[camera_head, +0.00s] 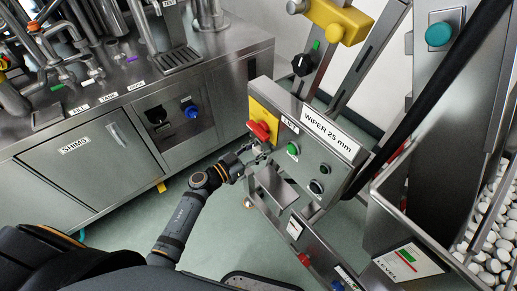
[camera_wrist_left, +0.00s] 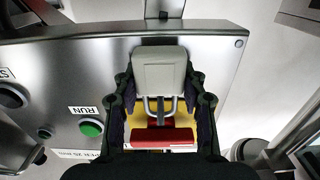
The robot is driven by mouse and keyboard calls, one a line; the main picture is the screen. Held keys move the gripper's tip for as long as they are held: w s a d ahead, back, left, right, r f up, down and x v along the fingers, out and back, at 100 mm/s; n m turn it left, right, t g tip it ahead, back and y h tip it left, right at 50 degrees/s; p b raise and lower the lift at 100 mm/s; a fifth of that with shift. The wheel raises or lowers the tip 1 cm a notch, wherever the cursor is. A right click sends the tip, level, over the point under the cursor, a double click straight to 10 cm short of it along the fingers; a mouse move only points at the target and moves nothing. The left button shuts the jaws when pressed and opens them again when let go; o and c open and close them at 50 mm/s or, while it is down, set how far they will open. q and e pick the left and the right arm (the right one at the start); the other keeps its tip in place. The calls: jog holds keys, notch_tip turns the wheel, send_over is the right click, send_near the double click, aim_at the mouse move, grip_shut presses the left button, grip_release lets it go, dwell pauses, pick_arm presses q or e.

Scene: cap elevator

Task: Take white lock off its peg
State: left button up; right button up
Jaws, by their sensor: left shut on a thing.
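The white lock (camera_wrist_left: 160,75) is a pale block with a metal shackle (camera_wrist_left: 160,108), seen in the left wrist view. It lies in front of the steel control box (camera_head: 318,158), beside the red switch handle (camera_head: 259,130) on its yellow plate (camera_head: 264,113). The red handle also shows in the left wrist view (camera_wrist_left: 162,138), just past the shackle. My left gripper (camera_wrist_left: 162,98) is shut on the lock, one finger on each side. In the head view my left gripper (camera_head: 256,153) is just below the red handle. I cannot tell whether the shackle is still around a peg. My right gripper is not in view.
A green RUN button (camera_wrist_left: 91,128) and a black knob (camera_wrist_left: 12,96) sit beside the lock on the panel. A steel cabinet (camera_head: 80,170) stands at left. A hopper of white caps (camera_head: 490,240) is at right. Green floor (camera_head: 215,235) is open below.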

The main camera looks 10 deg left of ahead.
pick_arm(q)
jog(key=shift+r+p, duration=0.25)
jog(key=shift+p, duration=0.05)
jog(key=p+v, duration=0.1)
jog(key=v, duration=0.7)
dwell(1.0)
